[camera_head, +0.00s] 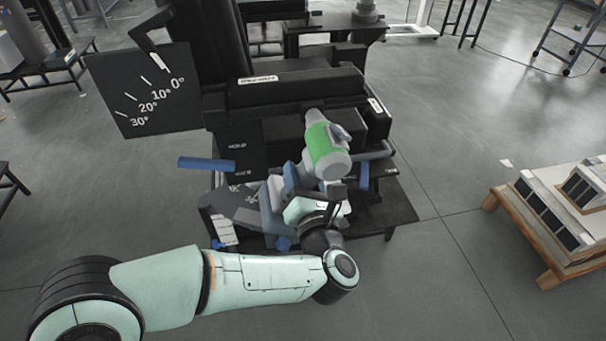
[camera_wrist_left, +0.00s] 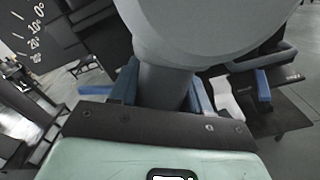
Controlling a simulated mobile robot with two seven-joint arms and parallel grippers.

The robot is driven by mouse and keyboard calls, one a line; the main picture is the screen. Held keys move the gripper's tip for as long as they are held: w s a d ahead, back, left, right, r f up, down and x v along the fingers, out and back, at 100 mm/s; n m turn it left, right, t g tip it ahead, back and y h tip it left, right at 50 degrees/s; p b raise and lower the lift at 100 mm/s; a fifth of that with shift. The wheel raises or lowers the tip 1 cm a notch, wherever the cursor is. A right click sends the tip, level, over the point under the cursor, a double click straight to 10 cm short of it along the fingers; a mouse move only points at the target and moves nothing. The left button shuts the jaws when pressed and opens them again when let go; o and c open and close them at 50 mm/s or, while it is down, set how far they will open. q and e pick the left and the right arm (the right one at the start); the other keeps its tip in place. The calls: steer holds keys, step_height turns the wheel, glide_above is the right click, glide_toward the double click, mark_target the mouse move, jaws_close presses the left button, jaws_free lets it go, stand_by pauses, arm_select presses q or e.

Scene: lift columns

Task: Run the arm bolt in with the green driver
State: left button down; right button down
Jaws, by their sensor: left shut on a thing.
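The green driver (camera_head: 322,150) has a green band around a grey body. It stands in front of the black column assembly (camera_head: 290,90), its far end near the dark block and its rounded grey back toward me. My left gripper (camera_head: 312,190) is shut on its grey handle below the body. In the left wrist view the blue fingers (camera_wrist_left: 163,92) lie on both sides of the grey handle (camera_wrist_left: 165,75), and the driver's grey body fills the top. I cannot make out the arm bolt, nor whether the driver's tip touches anything. My right gripper is not in view.
A black angle board (camera_head: 145,95) marked 0° to 30° stands at the left. A blue bar (camera_head: 206,163) sticks out left of the "HOLD" panel (camera_head: 238,150). A grey bent bar (camera_head: 372,152) is close right of the driver. A wooden pallet (camera_head: 548,270) stands at the right; floor between is clear.

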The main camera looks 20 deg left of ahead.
arm_select(q)
steer(key=v, duration=0.4)
steer(key=shift+s+d+r+b, duration=0.1)
steer(key=shift+s+d+b, duration=0.1)
steer(key=shift+b, duration=0.2)
stand_by(0.4)
steer(key=b+v, duration=0.1)
steer(key=v, duration=0.3)
stand_by(0.3)
steer(key=shift+r, duration=0.1)
stand_by(0.7)
